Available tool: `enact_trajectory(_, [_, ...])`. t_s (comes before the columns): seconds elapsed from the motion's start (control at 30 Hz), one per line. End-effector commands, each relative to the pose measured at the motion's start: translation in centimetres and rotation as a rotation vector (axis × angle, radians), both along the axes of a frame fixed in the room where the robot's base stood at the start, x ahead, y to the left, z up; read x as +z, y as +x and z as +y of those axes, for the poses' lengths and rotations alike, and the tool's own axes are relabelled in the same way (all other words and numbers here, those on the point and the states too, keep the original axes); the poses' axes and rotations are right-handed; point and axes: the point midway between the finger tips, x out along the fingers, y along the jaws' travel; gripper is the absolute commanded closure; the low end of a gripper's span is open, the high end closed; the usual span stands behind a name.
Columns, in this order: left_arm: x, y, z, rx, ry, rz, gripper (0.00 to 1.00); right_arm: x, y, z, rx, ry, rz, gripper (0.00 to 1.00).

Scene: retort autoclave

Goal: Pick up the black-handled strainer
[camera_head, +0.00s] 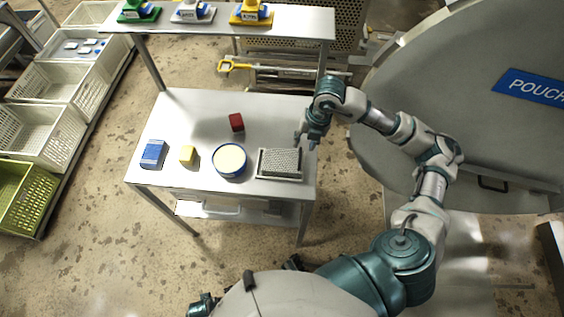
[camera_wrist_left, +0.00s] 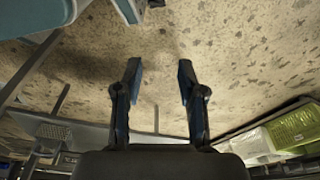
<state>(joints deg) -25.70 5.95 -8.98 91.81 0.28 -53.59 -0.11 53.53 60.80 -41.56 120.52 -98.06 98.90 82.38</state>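I cannot make out a strainer with a black handle in either view. A grey rectangular mesh-like tray (camera_head: 279,164) lies at the right front of the metal table (camera_head: 190,110); no handle shows on it. My right gripper (camera_head: 306,139) is over the table's right edge, just behind and to the right of this tray. Its fingers look spread, with nothing between them. My left gripper (camera_wrist_left: 159,85) is open and empty above the bare floor in the left wrist view. In the head view, only a dark part of my left arm shows at the bottom.
On the table are a blue-rimmed round container (camera_head: 229,160), a yellow block (camera_head: 188,155), a blue box (camera_head: 153,153) and a red block (camera_head: 236,122). A shelf (camera_head: 215,22) stands above its back. Crates (camera_head: 45,115) line the left; a large round door (camera_head: 470,90) fills the right.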

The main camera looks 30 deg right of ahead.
Motion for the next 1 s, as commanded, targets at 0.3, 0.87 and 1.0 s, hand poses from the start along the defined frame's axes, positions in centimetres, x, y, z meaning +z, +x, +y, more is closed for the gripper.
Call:
enact_trajectory(0.3, [0.5,0.2,-0.1,0.001,0.002,0.000,0.60,-2.5,0.1,0.3,-0.001,0.001,0.002,0.61])
enact_trajectory(0.87, [1.3,0.8,-0.2,0.002,0.000,-0.008,0.60,-6.6,0.5,1.3,-0.001,0.001,0.000,0.76])
enact_trajectory(1.0, [1.2,0.7,-0.2,0.002,0.001,-0.005,0.60,-6.6,0.5,1.2,-0.001,0.002,-0.001,1.00])
